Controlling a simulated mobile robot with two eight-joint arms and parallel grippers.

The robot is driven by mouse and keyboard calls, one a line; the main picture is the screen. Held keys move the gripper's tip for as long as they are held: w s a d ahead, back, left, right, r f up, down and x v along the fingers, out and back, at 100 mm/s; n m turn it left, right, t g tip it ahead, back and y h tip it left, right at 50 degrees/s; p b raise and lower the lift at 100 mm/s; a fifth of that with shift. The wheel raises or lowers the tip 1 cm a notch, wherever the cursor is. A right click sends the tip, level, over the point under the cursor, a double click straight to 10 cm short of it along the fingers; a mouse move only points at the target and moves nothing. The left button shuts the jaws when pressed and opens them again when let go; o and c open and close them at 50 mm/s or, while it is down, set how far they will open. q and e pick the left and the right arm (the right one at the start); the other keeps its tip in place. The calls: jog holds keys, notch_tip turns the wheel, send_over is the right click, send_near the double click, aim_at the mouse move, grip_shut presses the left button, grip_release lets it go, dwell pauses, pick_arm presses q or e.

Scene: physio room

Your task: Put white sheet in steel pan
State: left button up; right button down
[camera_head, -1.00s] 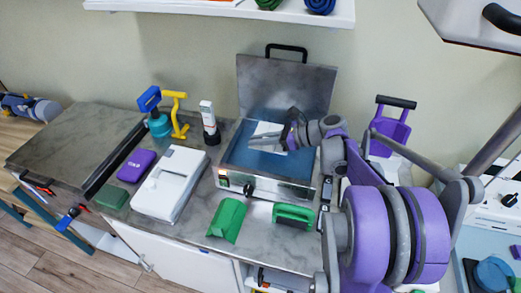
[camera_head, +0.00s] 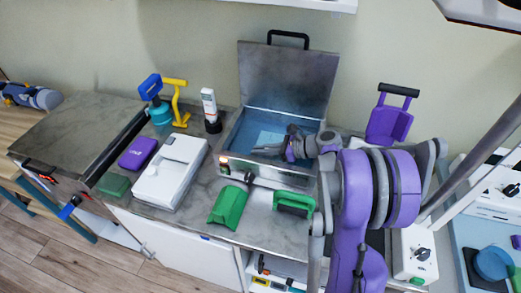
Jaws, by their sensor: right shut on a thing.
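The steel pan (camera_head: 228,149) is an open metal box with blue inside, and its grey lid (camera_head: 287,77) stands raised at the back. The white sheet (camera_head: 270,137) shows as a pale, blue-tinted patch inside the pan. My right gripper (camera_head: 265,150) reaches in over the pan's right side, low within its opening. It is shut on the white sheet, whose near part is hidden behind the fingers. I cannot tell whether the sheet touches the pan's bottom. My left gripper is not in view.
On the counter left of the pan are a white device (camera_head: 170,172), a purple case (camera_head: 138,153) and a white bottle (camera_head: 210,110). A green holder (camera_head: 228,207) and a green-handled tool (camera_head: 294,203) lie in front. A purple carrier (camera_head: 388,122) stands at the right.

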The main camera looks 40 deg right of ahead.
jog(key=shift+f, duration=0.3)
jog(key=c, duration=1)
grip_release()
jog(key=shift+r, duration=0.1)
jog(key=shift+o, duration=0.2)
jog(key=shift+s+d+r, duration=0.2)
jog(key=shift+r, duration=0.2)
jog(key=b+v, duration=0.1)
jog(key=v, duration=1)
jog(key=shift+s+d, duration=0.1)
jog(key=shift+s, duration=0.15)
